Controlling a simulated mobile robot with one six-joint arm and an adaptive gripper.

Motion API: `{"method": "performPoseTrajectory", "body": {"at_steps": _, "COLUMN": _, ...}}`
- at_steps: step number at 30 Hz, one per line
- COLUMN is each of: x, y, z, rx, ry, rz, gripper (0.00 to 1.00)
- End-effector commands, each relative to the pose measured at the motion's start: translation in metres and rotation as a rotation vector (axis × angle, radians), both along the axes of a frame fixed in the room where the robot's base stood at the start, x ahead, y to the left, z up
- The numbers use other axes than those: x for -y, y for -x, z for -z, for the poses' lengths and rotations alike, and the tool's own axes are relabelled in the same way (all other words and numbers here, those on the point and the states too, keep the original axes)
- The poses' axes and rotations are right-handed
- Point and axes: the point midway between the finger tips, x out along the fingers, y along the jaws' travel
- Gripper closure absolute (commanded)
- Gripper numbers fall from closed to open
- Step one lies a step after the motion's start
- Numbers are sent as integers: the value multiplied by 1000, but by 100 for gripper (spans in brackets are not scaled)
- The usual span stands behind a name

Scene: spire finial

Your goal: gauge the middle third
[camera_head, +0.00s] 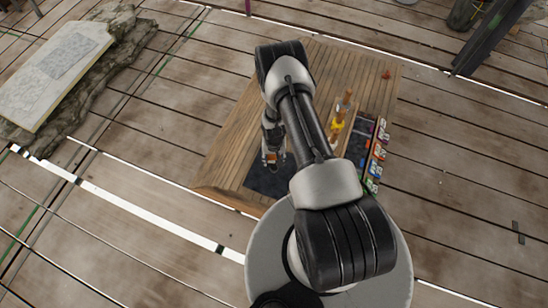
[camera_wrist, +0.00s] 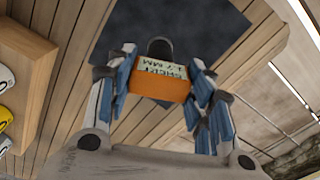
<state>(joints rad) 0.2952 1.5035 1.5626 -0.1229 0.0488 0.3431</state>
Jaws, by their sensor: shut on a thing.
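My gripper (camera_wrist: 158,85) is shut on an orange block (camera_wrist: 160,88) with a pale printed label; the lettering is too small to read surely. A dark rounded end (camera_wrist: 159,47) shows just beyond the block, and I cannot tell whether it belongs to it. In the head view my gripper (camera_head: 272,155) is over the near left part of the wooden table, above a dark mat (camera_head: 265,183). A wooden upright with a yellow part (camera_head: 337,125) stands on the table to the right of my arm; I cannot tell whether it is the spire.
A dark tray (camera_head: 360,138) with small coloured items lies at the table's right. A row of bright tags (camera_head: 379,150) runs along its right edge. A stone slab (camera_head: 55,62) lies far left on the plank floor.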

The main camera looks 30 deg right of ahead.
Motion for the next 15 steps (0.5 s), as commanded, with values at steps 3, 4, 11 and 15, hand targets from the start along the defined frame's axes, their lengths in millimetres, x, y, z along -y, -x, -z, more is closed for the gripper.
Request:
{"method": "performPoseTrajectory", "body": {"at_steps": 3, "x": 0, "y": 0, "z": 5, "rx": 0, "ry": 0, "rz": 0, "gripper": 85}}
{"method": "performPoseTrajectory", "body": {"at_steps": 4, "x": 0, "y": 0, "z": 6, "rx": 0, "ry": 0, "rz": 0, "gripper": 85}}
{"method": "performPoseTrajectory", "body": {"at_steps": 11, "x": 0, "y": 0, "z": 13, "rx": 0, "ry": 0, "rz": 0, "gripper": 85}}
{"method": "performPoseTrajectory", "body": {"at_steps": 15, "x": 0, "y": 0, "z": 17, "rx": 0, "ry": 0, "rz": 0, "gripper": 85}}
